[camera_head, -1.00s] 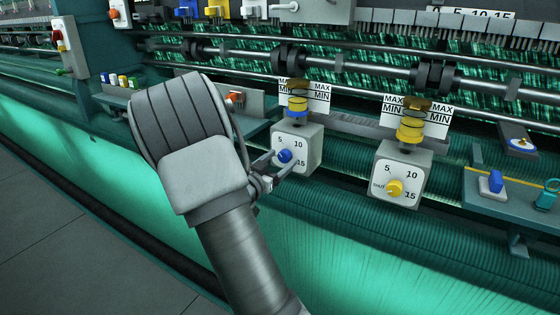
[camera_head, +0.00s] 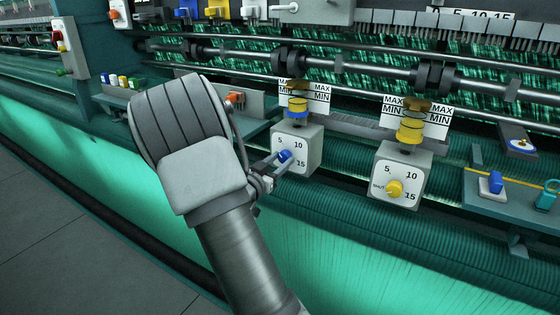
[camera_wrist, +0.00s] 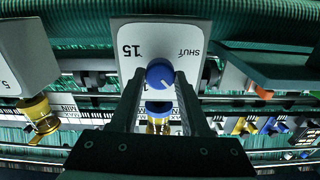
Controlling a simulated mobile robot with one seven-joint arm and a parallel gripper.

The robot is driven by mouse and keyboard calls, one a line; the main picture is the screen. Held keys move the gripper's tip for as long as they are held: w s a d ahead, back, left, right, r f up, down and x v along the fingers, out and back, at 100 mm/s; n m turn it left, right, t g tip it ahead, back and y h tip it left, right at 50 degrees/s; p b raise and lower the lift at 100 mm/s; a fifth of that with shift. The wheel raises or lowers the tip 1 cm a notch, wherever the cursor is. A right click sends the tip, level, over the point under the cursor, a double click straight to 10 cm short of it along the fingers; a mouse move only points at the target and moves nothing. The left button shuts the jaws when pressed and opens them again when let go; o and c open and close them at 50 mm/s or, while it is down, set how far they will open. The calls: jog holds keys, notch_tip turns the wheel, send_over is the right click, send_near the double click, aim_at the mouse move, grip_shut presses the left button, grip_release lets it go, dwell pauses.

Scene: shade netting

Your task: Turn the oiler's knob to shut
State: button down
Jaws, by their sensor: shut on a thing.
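The oiler with the blue knob is a pale grey box (camera_head: 306,151) with a dial, below a clear cup with a blue and yellow band (camera_head: 298,106). My gripper (camera_head: 281,162) reaches it from the left and is shut on the blue knob (camera_head: 286,155). In the wrist view the dial face (camera_wrist: 135,38) appears upside down, with 15 and SHUT readable. The blue knob (camera_wrist: 160,73) lies between my two fingertips (camera_wrist: 160,80). A pale pointer line on it faces lower right in that view, away from the SHUT mark. Its 5 and 10 marks are hidden there.
A second oiler with a yellow knob (camera_head: 395,188) stands to the right. MIN/MAX cards (camera_head: 316,97) stand behind the cups. Rails and green netting run behind.

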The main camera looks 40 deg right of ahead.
jog(key=n+p, duration=0.3)
jog(key=n, duration=0.1)
jog(key=shift+r+p, duration=0.15)
jog(key=shift+p, duration=0.15)
jog(key=n+p, duration=0.3)
jog(key=n, duration=0.1)
jog(key=n+p, duration=0.3)
jog(key=n, duration=0.1)
jog(key=shift+n, duration=0.4)
jog(key=shift+f+n+p, duration=0.2)
jog(key=shift+n+p, duration=0.5)
jog(key=shift+n, duration=0.7)
jog(key=shift+c, duration=1.9)
grip_release()
